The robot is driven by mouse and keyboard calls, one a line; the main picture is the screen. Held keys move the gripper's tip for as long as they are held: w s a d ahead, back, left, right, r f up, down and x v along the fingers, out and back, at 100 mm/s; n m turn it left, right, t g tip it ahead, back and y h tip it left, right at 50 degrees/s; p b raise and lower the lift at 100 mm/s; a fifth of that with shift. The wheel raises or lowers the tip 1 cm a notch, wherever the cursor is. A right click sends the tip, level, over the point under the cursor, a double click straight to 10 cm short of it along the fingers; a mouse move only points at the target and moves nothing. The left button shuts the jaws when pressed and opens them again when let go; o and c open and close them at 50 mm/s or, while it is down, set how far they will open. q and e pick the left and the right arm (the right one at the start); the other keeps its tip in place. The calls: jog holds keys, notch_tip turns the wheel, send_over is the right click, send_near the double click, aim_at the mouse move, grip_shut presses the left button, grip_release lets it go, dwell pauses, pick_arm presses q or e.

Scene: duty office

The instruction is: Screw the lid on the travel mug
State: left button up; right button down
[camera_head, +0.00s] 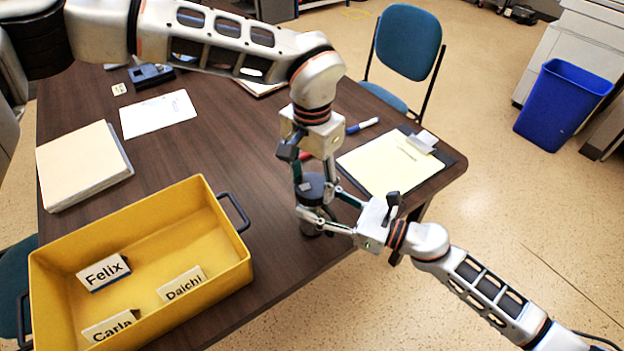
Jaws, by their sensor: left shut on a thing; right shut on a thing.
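The travel mug (309,229) stands upright on the dark table near its right front edge, mostly hidden by my grippers. Its dark lid (311,186) is at the top of the mug, in line with it; I cannot tell how tightly it sits. My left gripper (312,181) points down from above and is shut on the lid. My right gripper (308,214) reaches in from the right, lower down, and is shut around the mug's body.
A yellow crate (216,225) with name cards stands at the front left. A clipboard (448,157) with yellow paper lies right of the mug, near a blue-and-white marker (362,126). A paper stack (80,166) lies at left. A blue chair (409,40) stands behind the table.

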pick_arm(q)
jog(key=o, duration=1)
jog(key=shift+r, duration=2.3)
jog(key=shift+c, duration=0.4)
